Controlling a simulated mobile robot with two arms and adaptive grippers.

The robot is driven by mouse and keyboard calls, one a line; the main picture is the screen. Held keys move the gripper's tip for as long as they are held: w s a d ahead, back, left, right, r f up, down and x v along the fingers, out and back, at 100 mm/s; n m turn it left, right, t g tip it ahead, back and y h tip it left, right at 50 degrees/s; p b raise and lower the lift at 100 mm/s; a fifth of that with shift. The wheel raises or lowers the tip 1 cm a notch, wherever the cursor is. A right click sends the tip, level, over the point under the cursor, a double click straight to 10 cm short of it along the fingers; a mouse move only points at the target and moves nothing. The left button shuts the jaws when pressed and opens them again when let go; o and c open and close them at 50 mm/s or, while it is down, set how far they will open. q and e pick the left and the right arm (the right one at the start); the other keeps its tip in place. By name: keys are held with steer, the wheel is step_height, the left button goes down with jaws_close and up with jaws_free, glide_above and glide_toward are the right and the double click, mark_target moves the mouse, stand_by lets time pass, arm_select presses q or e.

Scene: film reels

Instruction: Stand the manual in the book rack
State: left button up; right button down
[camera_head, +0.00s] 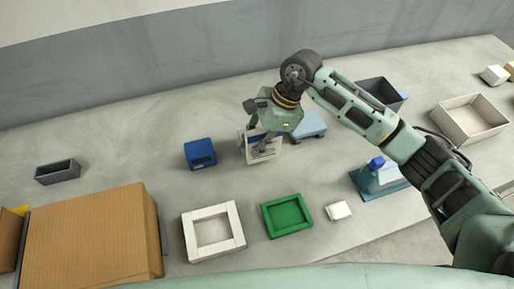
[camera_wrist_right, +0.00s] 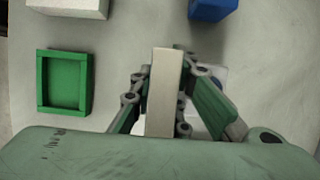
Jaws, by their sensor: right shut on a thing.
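The manual (camera_head: 254,151), a pale flat booklet with blue and dark print, hangs upright in my right gripper (camera_head: 262,140) above the middle of the table. In the right wrist view the manual (camera_wrist_right: 163,95) shows edge-on as a pale strip between the two fingers of the right gripper (camera_wrist_right: 162,100), which are shut on it. I cannot tell for sure which thing is the book rack. A small blue box (camera_head: 200,154) with a dark front stands just left of the manual. My left gripper is not in view.
A light blue object (camera_head: 309,125) stands behind and right of my right gripper. A white square frame (camera_head: 186,236) and a green tray (camera_head: 287,215) lie in front. A cardboard box (camera_head: 95,240) fills the near left.

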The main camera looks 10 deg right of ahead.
steer(key=shift+w+f, duration=0.1)
steer(key=shift+f, duration=0.05)
steer(key=shift+f+p, duration=0.35)
step_height(320, 180, down, 2)
steer(key=shift+f+p, duration=0.2)
steer(key=shift+p, duration=0.4)
steer(key=shift+f, duration=0.3)
steer(key=shift+f+b, duration=0.25)
steer(key=shift+b, duration=0.1)
steer(key=c, duration=2)
jaws_free()
steer(key=shift+c, duration=0.2)
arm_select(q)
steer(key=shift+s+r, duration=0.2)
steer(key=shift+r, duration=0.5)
arm_select(e)
steer(key=shift+o, duration=0.3)
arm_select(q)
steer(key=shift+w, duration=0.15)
arm_select(e)
steer(key=shift+r, duration=0.1)
